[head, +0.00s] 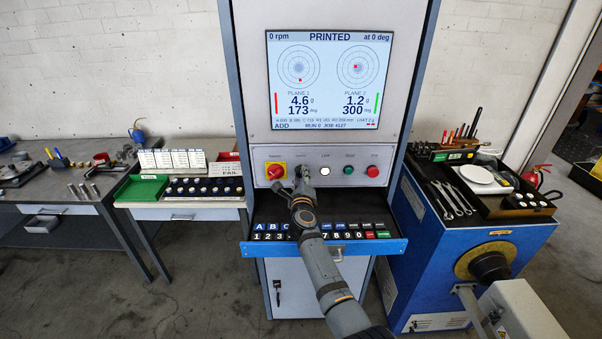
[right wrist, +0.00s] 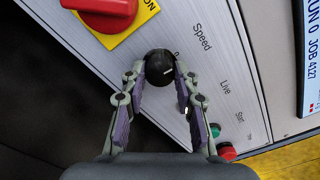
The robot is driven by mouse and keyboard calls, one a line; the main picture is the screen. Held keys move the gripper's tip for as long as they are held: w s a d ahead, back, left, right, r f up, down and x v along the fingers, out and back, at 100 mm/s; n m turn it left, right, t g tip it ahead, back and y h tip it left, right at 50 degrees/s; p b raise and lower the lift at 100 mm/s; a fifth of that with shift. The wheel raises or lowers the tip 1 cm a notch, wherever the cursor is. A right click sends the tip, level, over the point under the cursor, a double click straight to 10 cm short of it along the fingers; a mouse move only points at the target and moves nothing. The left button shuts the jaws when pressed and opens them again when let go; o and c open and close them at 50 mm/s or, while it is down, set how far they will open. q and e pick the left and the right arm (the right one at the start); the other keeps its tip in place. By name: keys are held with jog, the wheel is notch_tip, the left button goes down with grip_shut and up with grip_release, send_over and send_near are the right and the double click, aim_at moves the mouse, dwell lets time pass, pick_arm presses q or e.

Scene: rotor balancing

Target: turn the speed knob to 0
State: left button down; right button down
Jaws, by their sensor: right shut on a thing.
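The black round speed knob (right wrist: 158,64) shows in the right wrist view below the word "Speed", with a short white mark on its face. My right gripper (right wrist: 161,76) is shut on it, one finger on each side. In the head view my right gripper (head: 301,180) is at the panel and hides the knob. The screen (head: 323,80) above reads 0 rpm, PRINTED, at 0 deg. I cannot read which scale value the knob's mark points at. My left gripper is not in view.
A red rotary switch on a yellow plate (head: 275,171) sits close left of the knob. White (head: 325,170), green (head: 348,170) and red (head: 373,171) buttons lie to the right. A keypad drawer (head: 262,248) juts out below my right arm.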

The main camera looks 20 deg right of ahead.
jog(key=shift+n, duration=0.4)
